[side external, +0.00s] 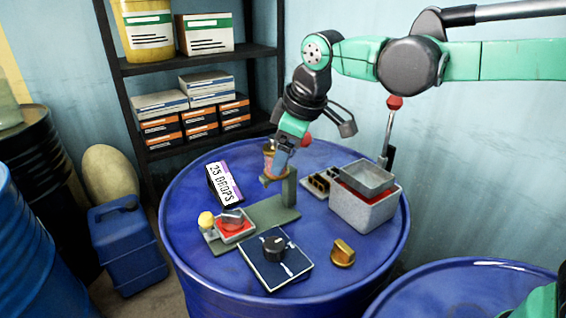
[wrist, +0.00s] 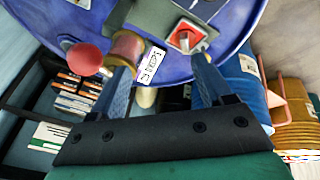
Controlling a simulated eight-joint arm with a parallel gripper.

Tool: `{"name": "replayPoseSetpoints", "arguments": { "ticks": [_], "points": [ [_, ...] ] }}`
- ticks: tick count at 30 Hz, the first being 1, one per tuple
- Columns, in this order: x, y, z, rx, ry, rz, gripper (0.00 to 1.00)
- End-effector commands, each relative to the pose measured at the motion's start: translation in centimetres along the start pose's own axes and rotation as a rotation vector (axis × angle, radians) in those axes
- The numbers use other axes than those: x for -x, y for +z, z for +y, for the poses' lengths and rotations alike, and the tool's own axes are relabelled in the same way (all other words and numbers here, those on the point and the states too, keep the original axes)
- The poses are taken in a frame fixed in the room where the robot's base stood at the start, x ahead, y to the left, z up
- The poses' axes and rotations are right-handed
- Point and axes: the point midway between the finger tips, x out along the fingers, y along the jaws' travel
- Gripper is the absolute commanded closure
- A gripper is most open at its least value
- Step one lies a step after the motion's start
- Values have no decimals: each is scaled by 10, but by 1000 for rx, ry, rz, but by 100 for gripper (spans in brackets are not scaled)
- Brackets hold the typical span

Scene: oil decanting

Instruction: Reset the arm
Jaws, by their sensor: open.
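My gripper (side external: 281,160) is low over the blue drum top, by the grey-green stand (side external: 290,188). In the wrist view its two blue fingers (wrist: 160,66) are spread apart, with nothing clamped between them. A small amber-pink vessel (side external: 268,157) is at the stand, beside the fingers; it also shows in the wrist view (wrist: 127,47) near the left fingertip. I cannot tell whether a finger touches it. My arm reaches in from the upper right, bent down at the wrist.
The drum (side external: 185,245) also bears a "25 DROPS" sign (side external: 224,184), a red switch box (side external: 235,232), a dial panel (side external: 262,270), a brass knob (side external: 342,253) and a grey box (side external: 365,211). A red-knobbed lever (side external: 394,103) rises behind. Shelves (side external: 200,56) stand at the back.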

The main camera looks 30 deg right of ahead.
Motion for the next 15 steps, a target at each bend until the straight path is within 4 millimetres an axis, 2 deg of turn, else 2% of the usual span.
{"name": "replayPoseSetpoints", "arguments": {
  "ticks": [1,4,9,12,15],
  "points": [
    [7,16,2,-65,12,15,28],
    [15,47,3,-201,36,54,28],
    [19,101,-3,-442,78,128,28],
    [15,125,-8,-552,95,165,28],
    [11,140,-12,-625,107,190,28]
  ]
}}
